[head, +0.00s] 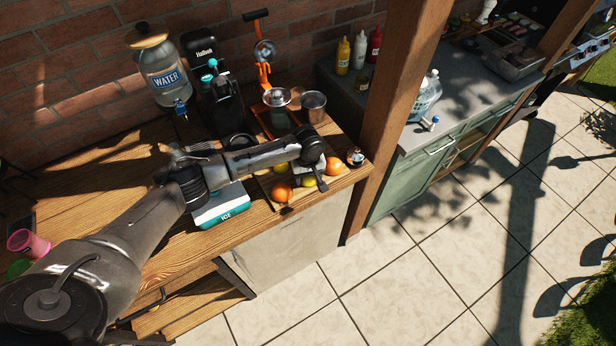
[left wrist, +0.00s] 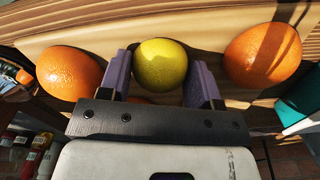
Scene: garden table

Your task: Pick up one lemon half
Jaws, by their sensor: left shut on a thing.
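My left gripper (head: 318,176) is over the fruit at the front edge of the wooden counter. In the left wrist view my left gripper (left wrist: 162,85) has its two purple finger pads on either side of a yellow lemon (left wrist: 161,64) and is shut on it. Only the lemon's rounded peel side shows, so I cannot tell whether it is a half or whole. In the head view the lemon (head: 308,182) is partly hidden by the gripper. My right gripper is not in view.
An orange (head: 282,193) and another orange (head: 333,167) lie on either side of the lemon. A white and teal ice box (head: 222,206), an orange-handled juicer (head: 263,75) and a water jar (head: 162,72) stand on the counter. A wooden post (head: 400,75) rises to the right.

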